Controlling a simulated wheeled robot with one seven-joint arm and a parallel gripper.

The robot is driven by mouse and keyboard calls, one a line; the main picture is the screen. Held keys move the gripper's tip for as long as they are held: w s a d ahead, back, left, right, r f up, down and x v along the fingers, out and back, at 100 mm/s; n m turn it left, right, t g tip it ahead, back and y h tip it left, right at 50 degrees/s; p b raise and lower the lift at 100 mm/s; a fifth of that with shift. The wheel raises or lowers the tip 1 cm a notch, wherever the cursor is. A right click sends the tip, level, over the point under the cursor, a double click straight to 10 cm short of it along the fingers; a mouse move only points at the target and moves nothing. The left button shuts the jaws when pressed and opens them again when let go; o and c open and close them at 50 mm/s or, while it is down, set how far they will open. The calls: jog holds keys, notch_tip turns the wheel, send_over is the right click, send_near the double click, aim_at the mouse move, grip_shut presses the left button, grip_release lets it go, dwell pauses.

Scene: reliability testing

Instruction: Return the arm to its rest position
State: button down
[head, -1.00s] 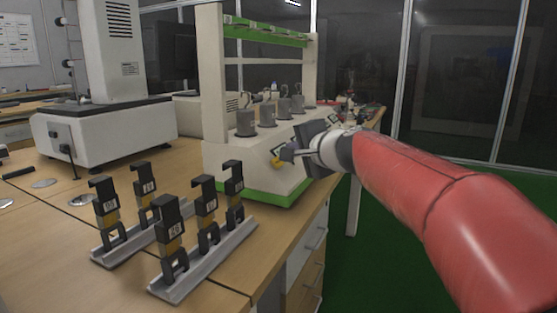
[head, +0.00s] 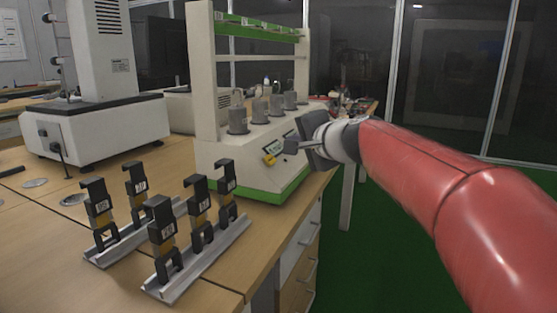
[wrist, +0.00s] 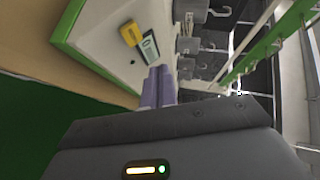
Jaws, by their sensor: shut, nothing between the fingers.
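My red arm (head: 440,190) reaches in from the right in the head view. My gripper (head: 287,147) is at its end, in front of the white and green test machine (head: 255,180). In the wrist view my gripper's fingers (wrist: 158,85) are together with nothing between them, pointing toward the machine's front panel. In the head view the fingertips appear close to the yellow part on the panel; I cannot tell the exact gap.
Several black clamps (head: 160,225) stand on grey rails (head: 215,255) on the wooden bench (head: 60,270). A large white instrument (head: 100,125) stands at the back left. Drawers (head: 300,265) sit under the bench edge. The green floor (head: 390,270) to the right is clear.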

jog(key=s+d+f+n+g+h, duration=0.2)
jog(key=s+d+f, duration=0.3)
jog(key=s+f, duration=0.3)
jog(key=s+d+f+n+g+h, duration=0.2)
jog(key=s+d+f, duration=0.4)
jog(key=s, duration=0.8)
jog(key=s+d+f+n+g+h, duration=0.3)
jog(key=s+d+f+n+h, duration=0.1)
jog(key=s+f, duration=0.6)
jog(key=shift+s+d+f+n, duration=0.4)
jog(key=shift+s+d, duration=0.15)
jog(key=shift+d, duration=0.25)
